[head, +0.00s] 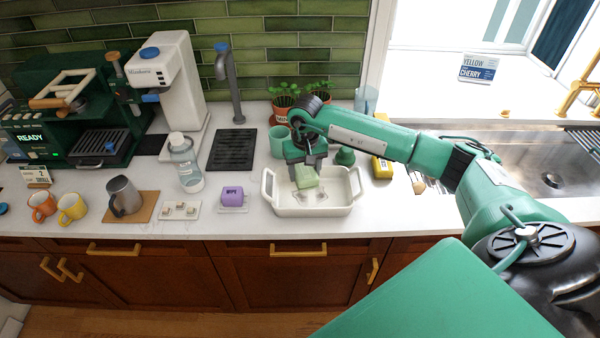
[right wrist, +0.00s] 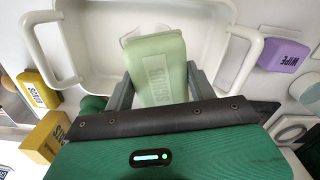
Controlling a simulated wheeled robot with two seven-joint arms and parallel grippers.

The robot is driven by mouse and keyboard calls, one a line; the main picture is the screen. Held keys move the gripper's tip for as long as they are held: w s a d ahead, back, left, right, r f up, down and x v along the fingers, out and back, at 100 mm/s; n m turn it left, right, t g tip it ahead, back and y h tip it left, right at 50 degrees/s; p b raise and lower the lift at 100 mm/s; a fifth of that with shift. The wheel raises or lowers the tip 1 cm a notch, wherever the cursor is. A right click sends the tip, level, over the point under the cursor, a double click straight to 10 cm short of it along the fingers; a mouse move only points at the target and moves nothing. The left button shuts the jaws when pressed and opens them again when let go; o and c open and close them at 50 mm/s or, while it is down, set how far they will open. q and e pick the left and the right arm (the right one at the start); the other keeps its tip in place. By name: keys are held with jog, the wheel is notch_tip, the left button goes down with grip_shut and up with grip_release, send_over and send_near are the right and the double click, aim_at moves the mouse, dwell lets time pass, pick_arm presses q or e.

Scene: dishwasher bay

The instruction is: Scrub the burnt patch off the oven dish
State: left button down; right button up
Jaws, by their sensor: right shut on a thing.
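The white oven dish (head: 318,211) with two side handles stands on the counter; it also shows in the right wrist view (right wrist: 88,45). My right gripper (head: 304,163) reaches in over the dish from the right. It is shut on a pale green lettered sponge (head: 306,178), which also shows between the fingers in the right wrist view (right wrist: 157,65). The sponge is over or inside the dish; I cannot tell whether it touches the floor. No burnt patch shows clearly; the sponge hides part of the dish floor. My left gripper is out of view.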

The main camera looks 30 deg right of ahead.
aim_at(305, 196)
jog(key=shift+s+f, duration=0.15)
jog(key=shift+f, duration=0.45)
notch_tip(305, 196, down, 4)
jog(key=shift+r+b, duration=0.25)
jog(key=shift+b, duration=0.25)
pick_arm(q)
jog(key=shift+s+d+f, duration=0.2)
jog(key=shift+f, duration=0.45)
pick_arm(e)
jog(key=shift+f, duration=0.55)
